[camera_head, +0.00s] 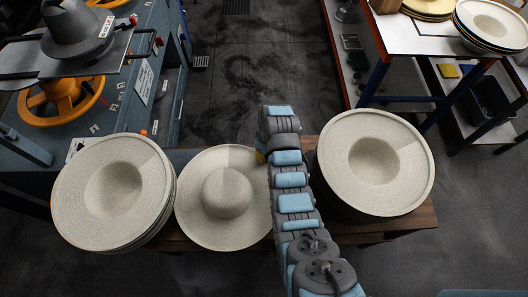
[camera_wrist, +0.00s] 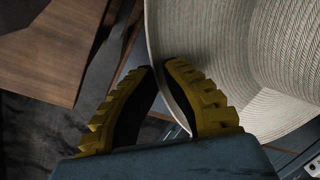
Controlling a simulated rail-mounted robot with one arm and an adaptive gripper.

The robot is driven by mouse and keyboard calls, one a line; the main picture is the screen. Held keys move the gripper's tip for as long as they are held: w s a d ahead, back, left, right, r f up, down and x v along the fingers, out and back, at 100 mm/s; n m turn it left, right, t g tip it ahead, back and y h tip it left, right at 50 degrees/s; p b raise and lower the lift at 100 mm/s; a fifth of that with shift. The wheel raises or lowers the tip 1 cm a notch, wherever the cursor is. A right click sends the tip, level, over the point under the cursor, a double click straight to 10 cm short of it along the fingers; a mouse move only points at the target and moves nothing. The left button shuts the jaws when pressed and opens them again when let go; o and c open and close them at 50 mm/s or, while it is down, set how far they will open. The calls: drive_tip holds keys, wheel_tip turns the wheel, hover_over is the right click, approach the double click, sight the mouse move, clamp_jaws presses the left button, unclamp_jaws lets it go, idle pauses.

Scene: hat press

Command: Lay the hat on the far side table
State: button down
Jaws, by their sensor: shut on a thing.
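The pale woven hat (camera_head: 227,195) is crown up with a wide brim, between two stacks of hats in the head view. My gripper (camera_wrist: 162,68) has its yellow fingers on either side of the hat's brim in the wrist view, shut on it. The hat (camera_wrist: 235,50) fills the upper right there. In the head view my arm mostly hides the gripper at the hat's right edge. A white-topped side table (camera_head: 407,36) stands at the upper right, with several hats on its right part. I cannot tell whether the held hat touches the bench.
A wooden bench (camera_head: 385,229) carries a left stack of hats (camera_head: 114,190) and a right hat or stack (camera_head: 374,162), both brim-edged and close to the held hat. A blue press machine (camera_head: 150,85) stands at upper left. Dark open floor (camera_head: 248,75) lies between machine and side table.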

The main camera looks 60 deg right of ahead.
drive_tip(key=shift+w+d, duration=0.4)
drive_tip(key=shift+d, duration=0.2)
drive_tip(key=shift+w+d, duration=0.4)
drive_tip(key=shift+d, duration=0.2)
drive_tip(key=shift+w+d, duration=0.15)
drive_tip(key=shift+d, duration=0.1)
drive_tip(key=shift+d+f, duration=0.1)
drive_tip(key=shift+f, duration=1.6)
drive_tip(key=c, duration=1.2)
unclamp_jaws()
drive_tip(key=shift+c, duration=0.2)
